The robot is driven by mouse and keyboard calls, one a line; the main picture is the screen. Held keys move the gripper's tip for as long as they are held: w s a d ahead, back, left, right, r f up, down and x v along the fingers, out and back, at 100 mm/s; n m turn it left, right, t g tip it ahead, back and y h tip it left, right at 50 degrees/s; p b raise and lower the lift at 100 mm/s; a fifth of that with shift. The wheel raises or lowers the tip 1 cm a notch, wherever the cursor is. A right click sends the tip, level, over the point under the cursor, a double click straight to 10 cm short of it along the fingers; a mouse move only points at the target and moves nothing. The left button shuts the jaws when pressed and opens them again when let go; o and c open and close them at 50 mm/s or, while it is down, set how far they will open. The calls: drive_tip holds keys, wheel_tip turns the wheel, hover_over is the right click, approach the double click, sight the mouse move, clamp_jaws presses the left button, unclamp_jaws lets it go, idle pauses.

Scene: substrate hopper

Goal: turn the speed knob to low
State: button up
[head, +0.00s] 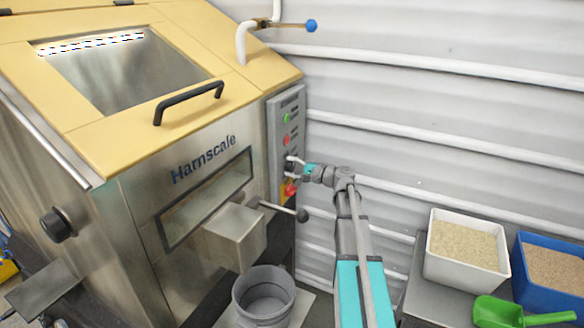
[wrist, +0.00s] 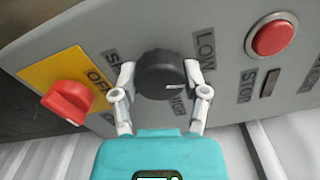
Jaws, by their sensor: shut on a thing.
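The black speed knob (wrist: 162,75) sits on the grey control panel. My gripper (wrist: 160,68) is shut on it, with one finger on each side. The knob's short white mark lies on the right part of its face, near the HIGH label (wrist: 178,104). The LOW label (wrist: 205,47) is above and to the right of the knob. A label left of the knob is partly hidden by a finger. In the head view my gripper (head: 297,168) reaches the panel (head: 284,120) from the right, and the knob is small and mostly covered.
A red rotary switch (wrist: 68,102) on a yellow plate is left of the knob. A red stop button (wrist: 272,38) is at the right. In the head view, a lever with a black ball (head: 302,215) sticks out below the panel. A ribbed wall stands behind.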

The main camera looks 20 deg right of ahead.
drive_tip(key=shift+n, duration=1.6)
drive_tip(key=o, duration=1.1)
drive_tip(key=shift+o, duration=0.2)
drive_tip(key=v, duration=1.2)
